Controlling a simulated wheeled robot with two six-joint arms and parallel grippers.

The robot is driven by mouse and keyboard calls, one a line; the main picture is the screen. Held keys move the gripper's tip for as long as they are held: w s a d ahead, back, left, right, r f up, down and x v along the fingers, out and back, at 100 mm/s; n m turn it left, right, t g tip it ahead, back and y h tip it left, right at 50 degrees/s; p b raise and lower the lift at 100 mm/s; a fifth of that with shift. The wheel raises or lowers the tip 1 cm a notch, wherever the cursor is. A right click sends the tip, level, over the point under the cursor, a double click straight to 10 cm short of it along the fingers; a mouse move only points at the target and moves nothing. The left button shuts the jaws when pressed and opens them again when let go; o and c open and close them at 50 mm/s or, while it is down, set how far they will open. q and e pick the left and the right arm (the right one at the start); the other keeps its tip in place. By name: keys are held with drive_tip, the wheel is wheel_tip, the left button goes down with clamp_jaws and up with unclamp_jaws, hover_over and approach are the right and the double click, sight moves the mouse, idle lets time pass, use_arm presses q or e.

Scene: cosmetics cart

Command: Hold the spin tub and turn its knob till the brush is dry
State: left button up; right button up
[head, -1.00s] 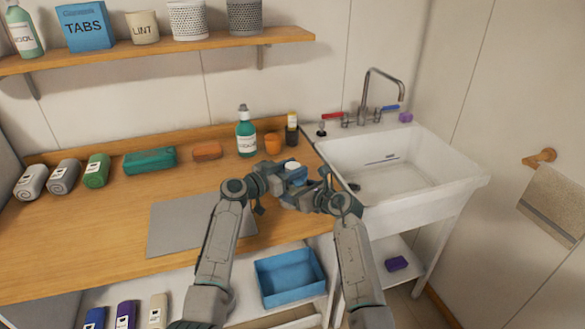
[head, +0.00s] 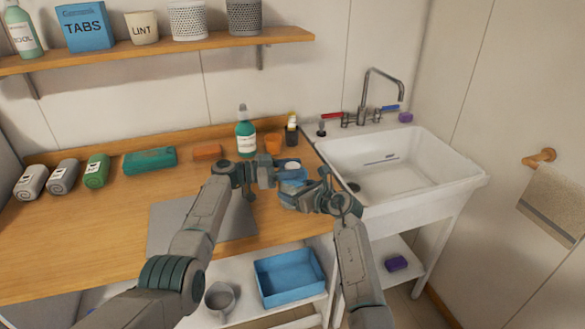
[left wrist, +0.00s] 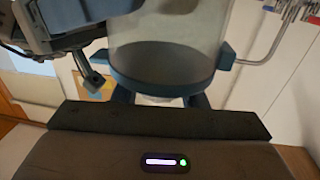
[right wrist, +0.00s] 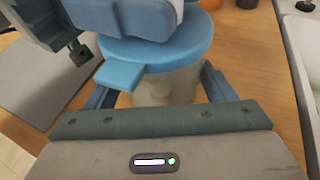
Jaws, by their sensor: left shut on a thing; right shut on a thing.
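The spin tub (head: 293,178) stands at the right end of the wooden counter, between my grippers. The right wrist view shows its blue lid (right wrist: 160,50) and cloudy clear body (right wrist: 165,88). My right gripper (head: 303,198) is shut on the tub's body, below the lid. My left gripper (head: 276,176) is shut at the top of the tub, on the knob, which its own fingers largely hide. The left wrist view is upside down and shows the clear wall (left wrist: 165,30) and blue lid rim (left wrist: 160,75). I cannot make out the brush.
A white sink (head: 400,160) adjoins the tub on the right. A grey mat (head: 235,218) lies to the left. A blue bin (head: 290,275) sits below.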

use_arm(q)
drive_tip(key=shift+f, duration=0.1)
drive_tip(key=o, duration=1)
drive_tip(key=shift+c, duration=0.2)
drive_tip(key=shift+a, duration=0.2)
drive_tip(key=s+a, duration=0.2)
drive_tip(key=a, duration=0.9)
drive_tip(key=shift+a, duration=0.3)
drive_tip(key=shift+s, duration=0.1)
